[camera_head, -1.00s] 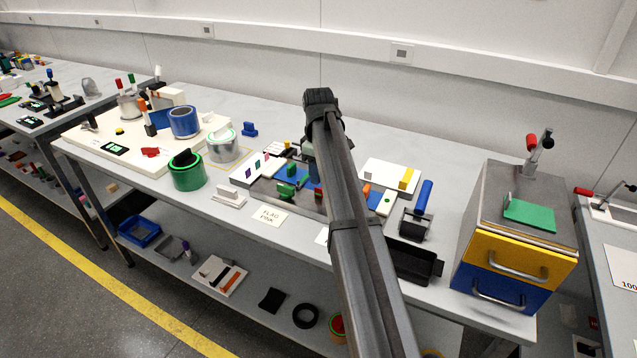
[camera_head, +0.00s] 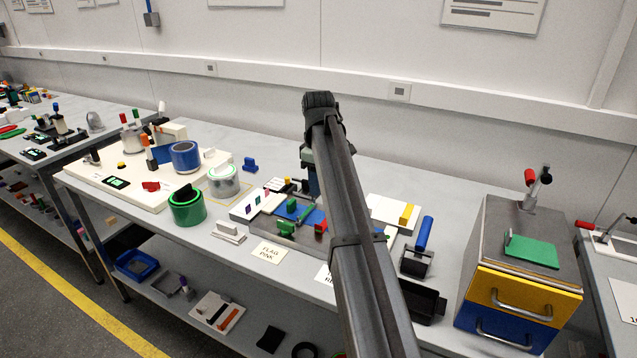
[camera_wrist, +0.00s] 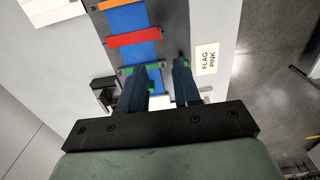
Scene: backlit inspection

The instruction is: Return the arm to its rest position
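My arm (camera_head: 345,220) reaches from the bottom of the head view up to the middle of the bench. My gripper (camera_wrist: 163,70) shows in the wrist view with its two dark fingers apart and nothing seen held between them. It is above a grey fixture with a blue strip (camera_wrist: 128,20), which carries a red bar (camera_wrist: 134,40) and an orange bar. Green parts show near the fingertips; whether the fingers touch them I cannot tell. In the head view the arm hides the fingertips and part of the fixture (camera_head: 290,232).
A green can (camera_head: 187,211), a clear-sided can (camera_head: 224,184) and a blue can (camera_head: 185,156) stand to the left. A card reading FLAG PINK (camera_head: 269,252) lies in front. A blue-handled roller (camera_head: 422,240) and a drawer cabinet (camera_head: 517,270) stand to the right.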

